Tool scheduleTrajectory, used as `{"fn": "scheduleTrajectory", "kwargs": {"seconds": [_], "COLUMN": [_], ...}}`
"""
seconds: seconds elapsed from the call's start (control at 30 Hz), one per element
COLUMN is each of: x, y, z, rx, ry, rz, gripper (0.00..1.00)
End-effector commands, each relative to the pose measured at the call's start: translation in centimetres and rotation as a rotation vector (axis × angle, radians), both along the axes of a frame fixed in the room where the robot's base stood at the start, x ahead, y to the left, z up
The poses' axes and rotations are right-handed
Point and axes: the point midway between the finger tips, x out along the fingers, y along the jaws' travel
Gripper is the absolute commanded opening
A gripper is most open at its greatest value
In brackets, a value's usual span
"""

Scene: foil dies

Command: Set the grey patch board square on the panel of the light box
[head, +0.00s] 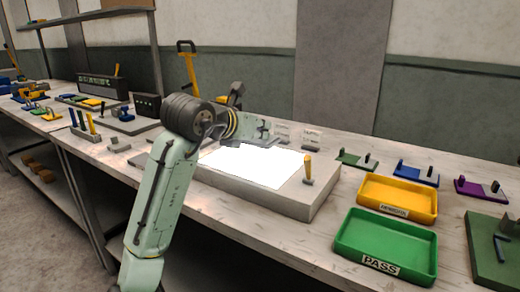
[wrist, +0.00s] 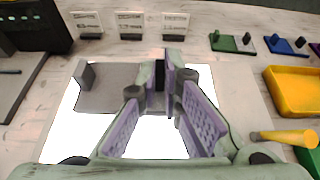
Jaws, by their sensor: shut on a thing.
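The light box (head: 315,205) stands on the bench with its white panel (head: 270,170) lit. It also shows in the wrist view, with the bright panel (wrist: 75,140) below my fingers. My gripper (wrist: 166,75) is shut on the dark upright handle of the grey patch board (wrist: 112,92). The board is over the far part of the panel, with a small grey block at its left end. Its right part is largely hidden by my fingers. In the head view my wrist covers much of it. I cannot tell whether it touches the panel.
A yellow-handled tool (head: 308,172) stands at the box's right corner. To the right are a yellow tray (head: 425,215) and a green PASS tray (head: 345,240). Small green, blue and purple pieces sit behind them. Three label stands (wrist: 130,24) line the far side.

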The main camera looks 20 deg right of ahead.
Motion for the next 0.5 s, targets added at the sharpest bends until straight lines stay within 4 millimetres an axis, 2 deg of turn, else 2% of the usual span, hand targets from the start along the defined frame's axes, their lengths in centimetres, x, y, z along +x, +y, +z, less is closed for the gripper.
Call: {"fn": "scheduleTrajectory", "kwargs": {"seconds": [0.33,0.5], "x": [0.0,0.0], "y": [0.0,0.0], "z": [-4.3,-5.0], "rx": [-0.001,-0.001], "ry": [0.001,-0.002], "rz": [-0.001,0.000], "gripper": [0.00,0.00]}}
